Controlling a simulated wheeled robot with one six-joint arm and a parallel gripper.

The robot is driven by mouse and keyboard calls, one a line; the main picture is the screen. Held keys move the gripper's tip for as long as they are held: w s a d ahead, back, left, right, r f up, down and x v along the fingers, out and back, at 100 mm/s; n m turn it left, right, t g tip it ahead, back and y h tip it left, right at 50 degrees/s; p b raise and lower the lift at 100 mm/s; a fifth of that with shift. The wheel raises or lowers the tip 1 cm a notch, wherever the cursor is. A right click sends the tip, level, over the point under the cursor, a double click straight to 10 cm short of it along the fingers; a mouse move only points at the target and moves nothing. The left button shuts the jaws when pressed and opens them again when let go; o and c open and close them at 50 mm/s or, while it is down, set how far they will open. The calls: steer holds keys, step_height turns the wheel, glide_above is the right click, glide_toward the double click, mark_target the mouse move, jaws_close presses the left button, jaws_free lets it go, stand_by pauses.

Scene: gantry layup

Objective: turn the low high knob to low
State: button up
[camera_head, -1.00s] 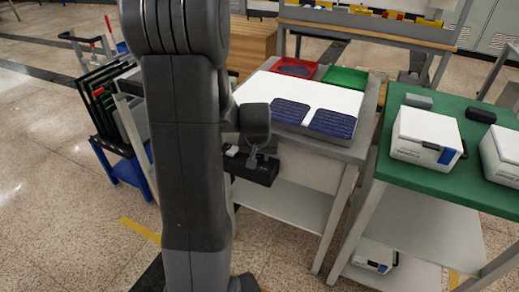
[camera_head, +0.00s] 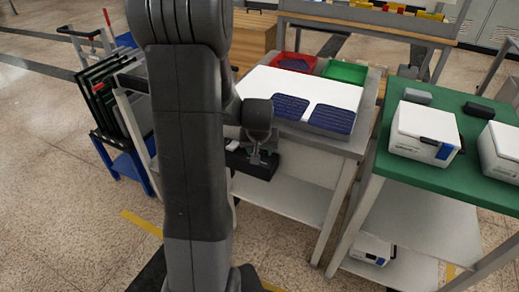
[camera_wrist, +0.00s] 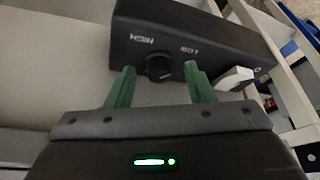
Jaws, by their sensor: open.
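The low high knob (camera_wrist: 158,67) is a round black knob on a dark control box (camera_wrist: 205,42). In the wrist view HIGH is printed to its left and LOW to its right, both upside down. The knob's pointer is too dark to read. My gripper (camera_wrist: 159,69) is open, with one green finger on each side of the knob; I cannot tell whether they touch it. In the head view the box (camera_head: 248,165) hangs at the front of the white-topped table, with my gripper (camera_head: 262,157) over it and the knob hidden.
A white rocker switch (camera_wrist: 235,78) is right of the knob, near my right finger. The white-topped table (camera_head: 345,95) holds blue patterned sheets, a red tray (camera_head: 294,62) and a green tray (camera_head: 345,73). A green-topped bench (camera_head: 390,165) with white boxes stands right.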

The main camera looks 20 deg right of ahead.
steer(key=p+v, duration=0.2)
steer(key=v, duration=1.1)
steer(key=shift+r, duration=0.4)
steer(key=shift+f, duration=0.1)
steer(key=b+x, duration=0.2)
steer(key=x, duration=1.1)
steer(key=shift+f, duration=0.35)
steer(key=shift+r, duration=0.1)
